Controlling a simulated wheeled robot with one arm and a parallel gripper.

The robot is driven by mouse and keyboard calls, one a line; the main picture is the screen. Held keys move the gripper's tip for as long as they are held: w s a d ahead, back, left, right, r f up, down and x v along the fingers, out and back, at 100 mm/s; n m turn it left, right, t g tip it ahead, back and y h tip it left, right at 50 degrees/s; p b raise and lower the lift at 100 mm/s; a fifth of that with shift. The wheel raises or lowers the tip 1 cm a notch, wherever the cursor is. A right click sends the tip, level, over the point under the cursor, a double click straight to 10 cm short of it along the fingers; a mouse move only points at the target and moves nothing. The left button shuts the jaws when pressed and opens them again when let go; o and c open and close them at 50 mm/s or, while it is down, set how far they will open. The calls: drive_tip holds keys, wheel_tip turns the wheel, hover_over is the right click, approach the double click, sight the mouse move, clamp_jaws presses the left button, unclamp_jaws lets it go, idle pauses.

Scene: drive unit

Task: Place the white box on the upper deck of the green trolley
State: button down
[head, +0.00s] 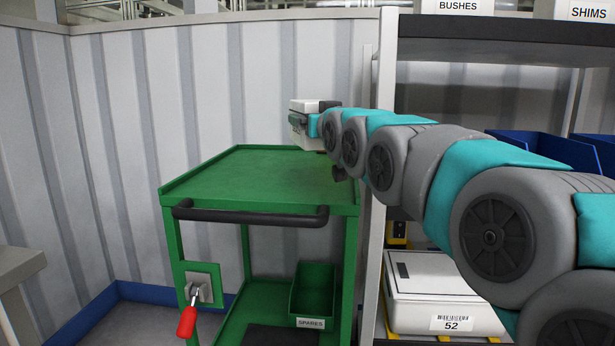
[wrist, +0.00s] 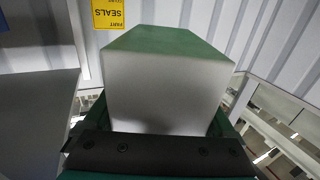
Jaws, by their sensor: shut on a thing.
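The green trolley (head: 258,185) stands ahead, its upper deck clear and bare. The white box (head: 302,105) is in my gripper (head: 304,123), over or near the deck's far right side in the head view. The box seems held above the deck; I cannot tell the exact gap. In the wrist view the white box (wrist: 165,95) fills the middle between the jaws, with one greenish face beyond its pale near face. My gripper is shut on it. My arm hides part of the deck's right edge.
A shelf rack (head: 385,180) stands close to the trolley's right, holding blue bins (head: 540,150) and a white case marked 52 (head: 440,290). A black handle (head: 250,216) crosses the trolley's front. A green SPARES bin (head: 313,288) sits on its lower deck. A corrugated wall (head: 180,90) stands behind.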

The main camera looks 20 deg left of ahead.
drive_tip(key=shift+d+f, duration=0.1)
drive_tip(key=shift+f, duration=4.65)
drive_tip(key=shift+f, duration=0.1)
drive_tip(key=shift+c, duration=0.6)
unclamp_jaws()
drive_tip(key=shift+o, duration=0.6)
drive_tip(key=shift+s, duration=0.15)
